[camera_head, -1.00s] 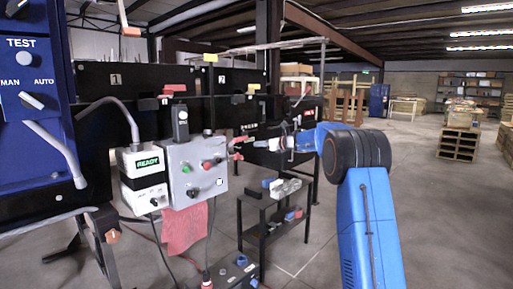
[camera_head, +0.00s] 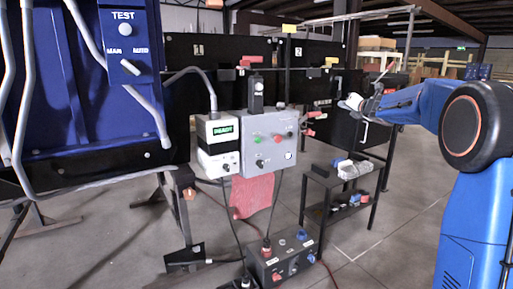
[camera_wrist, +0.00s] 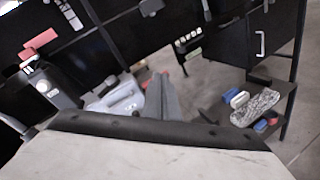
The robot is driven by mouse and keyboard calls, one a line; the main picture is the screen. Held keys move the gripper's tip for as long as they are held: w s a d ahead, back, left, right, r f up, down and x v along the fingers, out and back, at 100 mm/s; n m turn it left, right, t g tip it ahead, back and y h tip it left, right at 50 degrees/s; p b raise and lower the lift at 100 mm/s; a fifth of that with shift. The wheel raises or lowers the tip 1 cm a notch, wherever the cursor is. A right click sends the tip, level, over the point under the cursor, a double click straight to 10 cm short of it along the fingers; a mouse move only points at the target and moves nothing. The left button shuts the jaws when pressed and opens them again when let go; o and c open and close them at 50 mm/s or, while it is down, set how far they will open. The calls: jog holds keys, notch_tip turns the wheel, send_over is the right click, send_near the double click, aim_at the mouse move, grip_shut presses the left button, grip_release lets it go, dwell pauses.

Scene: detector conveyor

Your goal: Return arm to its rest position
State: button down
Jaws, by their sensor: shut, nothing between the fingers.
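My blue arm comes in from the right in the head view. It reaches left to my gripper (camera_head: 347,104), which is small and pale there, in front of dark panels and right of the grey control box (camera_head: 270,145). In the wrist view my gripper's grey fingers (camera_wrist: 163,98) are together, with nothing between them. The control box has red and green buttons, and a white unit (camera_head: 219,146) with a green READY display stands left of it.
A blue TEST panel (camera_head: 75,80) is at left. A low switch box (camera_head: 283,262) stands in front. Floor at right is open.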

jog(key=s+d+f+m+g+h, duration=0.1)
jog(key=s+f+m+g+h, duration=0.15)
jog(key=s+m, duration=0.95)
jog(key=s+f+m+g+h, duration=0.2)
jog(key=s+m+h, duration=0.35)
jog(key=s, duration=1.25)
jog(key=s+a+f+m+g+y, duration=0.1)
jog(key=s+a+f+m+g, duration=0.1)
jog(key=s+f, duration=0.6)
jog(key=s+a+f+m+g+y, duration=0.2)
jog(key=s+a+f+m, duration=0.3)
jog(key=s, duration=1.1)
jog(key=s+a+f+m+g+y, duration=0.1)
jog(key=s+a+f+m+g, duration=0.2)
jog(key=s+f+m, duration=0.4)
jog(key=s+f, duration=0.4)
jog(key=s, duration=0.1)
jog(key=shift+s+a+y, duration=0.15)
jog(key=shift+s+y, duration=0.2)
jog(key=shift+y, duration=0.05)
